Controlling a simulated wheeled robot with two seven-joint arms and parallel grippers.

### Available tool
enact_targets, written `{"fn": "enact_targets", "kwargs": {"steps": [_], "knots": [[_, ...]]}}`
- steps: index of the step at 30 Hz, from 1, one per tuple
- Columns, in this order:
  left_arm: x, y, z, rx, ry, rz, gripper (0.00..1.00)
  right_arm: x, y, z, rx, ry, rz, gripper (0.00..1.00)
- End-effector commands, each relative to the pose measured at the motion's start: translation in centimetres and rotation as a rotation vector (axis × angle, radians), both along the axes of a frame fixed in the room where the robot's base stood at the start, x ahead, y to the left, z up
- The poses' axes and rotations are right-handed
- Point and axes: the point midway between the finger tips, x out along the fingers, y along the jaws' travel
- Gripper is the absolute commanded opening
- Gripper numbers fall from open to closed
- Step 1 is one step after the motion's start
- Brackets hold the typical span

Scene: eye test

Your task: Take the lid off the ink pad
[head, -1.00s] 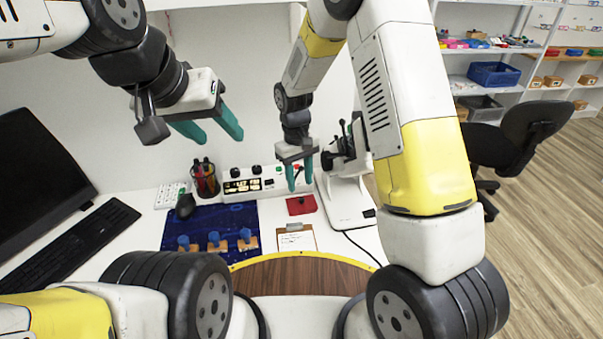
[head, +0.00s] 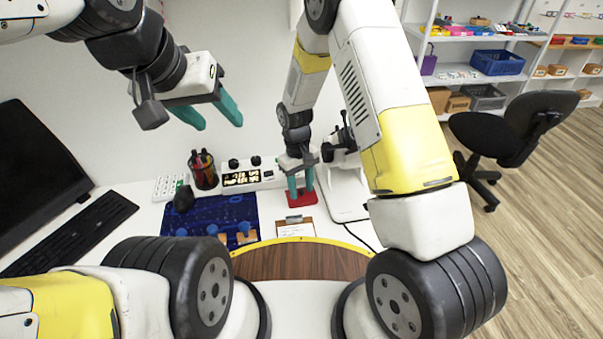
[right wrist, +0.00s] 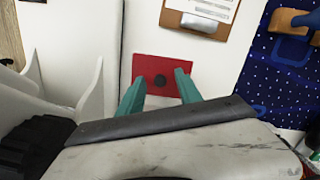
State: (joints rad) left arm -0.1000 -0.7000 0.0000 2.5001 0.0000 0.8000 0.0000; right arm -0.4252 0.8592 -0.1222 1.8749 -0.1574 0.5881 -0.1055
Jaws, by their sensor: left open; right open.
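The ink pad (head: 302,201) is a flat red square on the white desk, below my right gripper in the head view. In the right wrist view its red top (right wrist: 146,64) carries a small dark round knob (right wrist: 160,80). I cannot make out a seam between lid and pad. My right gripper (head: 301,192) is open, with its teal fingers pointing down over the pad. In the right wrist view the fingertips (right wrist: 160,77) appear on either side of the knob; whether they touch it I cannot tell. My left gripper (head: 219,118) is open and empty, high above the desk.
A clipboard (head: 296,229) lies just in front of the pad. A blue mat (head: 190,214) with stamps is to the left. A control box (head: 240,180) with knobs and a pen cup (head: 204,170) stand behind. A white microscope-like device (head: 345,190) is close on the right.

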Motion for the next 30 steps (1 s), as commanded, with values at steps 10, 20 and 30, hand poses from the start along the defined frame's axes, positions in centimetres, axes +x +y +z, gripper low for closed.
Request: {"fn": "enact_targets", "kwargs": {"steps": [10, 20, 30], "knots": [[0.0, 0.0, 0.0, 0.0, 0.0, 0.0, 0.52, 0.0, 0.0, 0.0, 0.0, 0.0, 0.0, 0.0], [0.0, 0.0, 0.0, 0.0, 0.0, 0.0, 0.52, 0.0, 0.0, 0.1, 0.0, 0.0, 0.0, 0.0], [0.0, 0.0, 0.0, 0.0, 0.0, 0.0, 0.52, 0.1, 0.0, 5.2, 0.003, -0.004, -0.001, 0.0]]}}
